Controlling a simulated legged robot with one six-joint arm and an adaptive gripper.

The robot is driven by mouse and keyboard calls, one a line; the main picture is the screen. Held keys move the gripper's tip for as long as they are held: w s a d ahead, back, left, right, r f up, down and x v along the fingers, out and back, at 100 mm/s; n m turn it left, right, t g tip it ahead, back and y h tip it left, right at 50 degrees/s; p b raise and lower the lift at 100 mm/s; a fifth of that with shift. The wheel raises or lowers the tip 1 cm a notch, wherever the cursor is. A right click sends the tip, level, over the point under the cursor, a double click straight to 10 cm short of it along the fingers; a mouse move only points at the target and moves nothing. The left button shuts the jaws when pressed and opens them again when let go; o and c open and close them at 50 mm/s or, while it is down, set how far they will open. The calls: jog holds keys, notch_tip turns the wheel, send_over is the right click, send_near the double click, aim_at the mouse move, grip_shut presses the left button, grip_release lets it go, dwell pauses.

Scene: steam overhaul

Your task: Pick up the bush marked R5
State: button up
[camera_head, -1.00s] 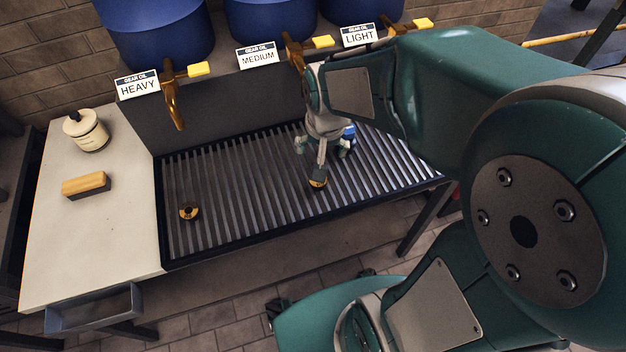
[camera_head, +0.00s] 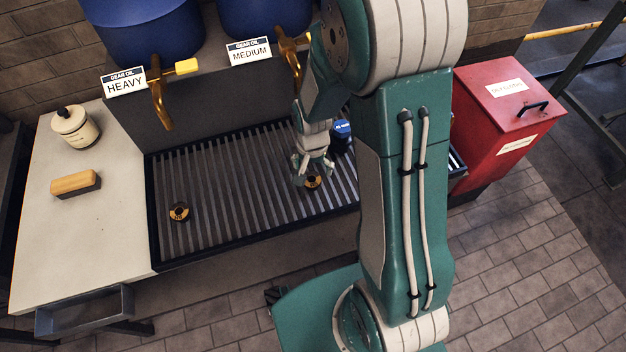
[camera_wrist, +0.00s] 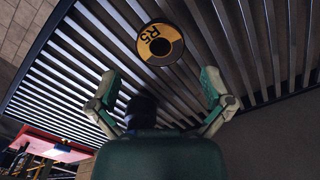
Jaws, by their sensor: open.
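The bush marked R5 (camera_wrist: 160,44) lies on the slatted grate in the wrist view, its yellow half-ring with black lettering facing the camera and a dark hole in its middle. In the head view the same bush (camera_head: 313,182) sits on the grate right beside my gripper (camera_head: 308,172). In the wrist view my gripper (camera_wrist: 160,96) has its two fingers spread wide, with the bush beyond the fingertips and between their lines. Nothing is held. A second, similar bush (camera_head: 179,211) lies on the left part of the grate; its marking is too small to read.
A blue object (camera_head: 341,133) stands on the grate behind my gripper. Taps hang above the grate, including the HEAVY tap (camera_head: 160,95). A brush (camera_head: 76,184) and a jar (camera_head: 76,127) stand on the left worktop. A red bin (camera_head: 505,125) stands right. The grate's middle is clear.

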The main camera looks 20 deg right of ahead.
aim_at(312, 179)
jog(key=f, duration=0.4)
jog(key=shift+s+a+f, duration=0.15)
jog(key=shift+a+f, duration=0.15)
jog(key=shift+f, duration=0.05)
jog(key=shift+d, duration=0.15)
jog(key=c, duration=1.3)
jog(key=shift+r, duration=0.1)
